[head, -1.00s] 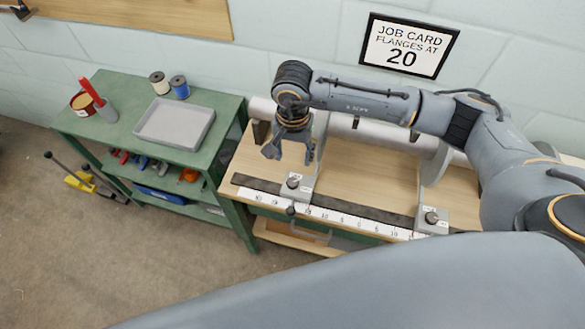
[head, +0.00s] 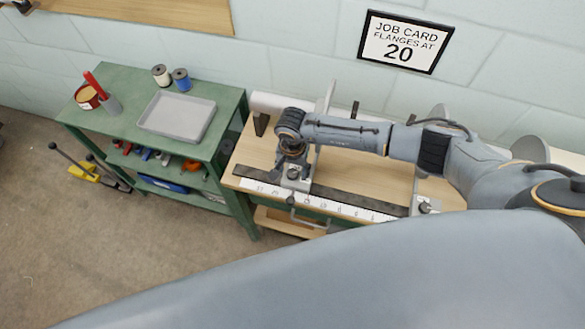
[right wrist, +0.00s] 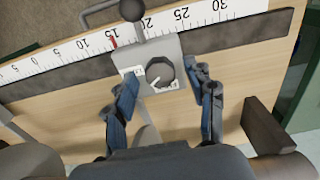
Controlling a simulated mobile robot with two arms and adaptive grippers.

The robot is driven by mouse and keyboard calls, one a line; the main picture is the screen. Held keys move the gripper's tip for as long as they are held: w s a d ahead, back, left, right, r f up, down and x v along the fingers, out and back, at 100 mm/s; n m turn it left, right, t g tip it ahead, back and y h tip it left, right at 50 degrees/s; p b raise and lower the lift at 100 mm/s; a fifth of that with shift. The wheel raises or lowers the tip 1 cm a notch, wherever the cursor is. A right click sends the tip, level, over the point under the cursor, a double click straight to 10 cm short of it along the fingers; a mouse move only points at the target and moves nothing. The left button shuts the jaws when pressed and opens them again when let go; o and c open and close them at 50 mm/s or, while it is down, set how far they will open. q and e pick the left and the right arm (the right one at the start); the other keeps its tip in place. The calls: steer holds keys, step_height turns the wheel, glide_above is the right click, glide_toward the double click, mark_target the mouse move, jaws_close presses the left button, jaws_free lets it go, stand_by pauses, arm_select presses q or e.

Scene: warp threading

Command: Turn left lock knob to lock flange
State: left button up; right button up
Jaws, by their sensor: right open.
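The left lock knob (right wrist: 160,72) is a dark round knob with a white pointer line, on the grey block (right wrist: 145,52) of the left flange. In the head view the left flange block (head: 297,184) sits on the rail at the left part of the bench, with the knob (head: 293,174) on top. My right gripper (right wrist: 165,105) is open; its two blue-grey fingers are on either side of the knob and look apart from it. In the head view the right gripper (head: 290,168) is just above the block, its fingertips partly hidden. My left gripper is not in view.
A white ruler (right wrist: 75,53) runs along the dark rail, with a red mark near 15. The right flange block (head: 424,206) stands further right. A job card (head: 406,43) on the wall reads 20. A green cart (head: 215,88) with a grey tray stands left of the bench.

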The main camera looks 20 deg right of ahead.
jaws_close()
steer(key=shift+f+m+b, duration=0.1)
steer(key=shift+m+b, duration=1.2)
steer(key=shift+m, duration=0.1)
steer(key=shift+m+b, duration=1.4)
steer(key=shift+m, duration=0.7)
steer(key=c, duration=1.1)
jaws_free()
steer(key=shift+c, duration=0.2)
steer(key=o, duration=1.1)
